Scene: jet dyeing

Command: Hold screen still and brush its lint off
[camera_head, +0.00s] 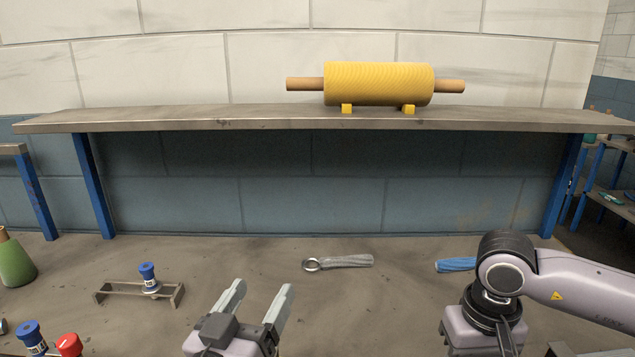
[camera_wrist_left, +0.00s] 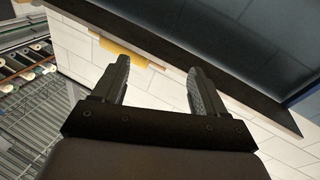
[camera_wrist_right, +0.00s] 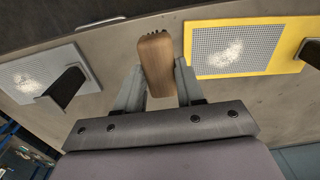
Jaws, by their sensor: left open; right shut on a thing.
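My left gripper (camera_head: 259,294) is open and empty, raised over the front of the table. Its two spread fingers also show in the left wrist view (camera_wrist_left: 157,75). My right gripper (camera_wrist_right: 160,78) is shut on the brown wooden handle of a brush (camera_wrist_right: 155,62). In the right wrist view a yellow-framed mesh screen (camera_wrist_right: 262,60) with a pale lint patch lies right of the brush. A grey-framed mesh screen (camera_wrist_right: 60,76), also with pale lint, lies on the left. Neither screen shows in the head view, where the right fingers are hidden too.
A black upright piece (camera_wrist_right: 66,86) stands at the grey screen's edge. On the table are a ring-ended grey tool (camera_head: 345,261), a blue-handled item (camera_head: 455,265), a metal bracket (camera_head: 112,287) with a blue-capped vial, and a green bottle (camera_head: 15,262). A yellow roller (camera_head: 378,83) rests on the back shelf.

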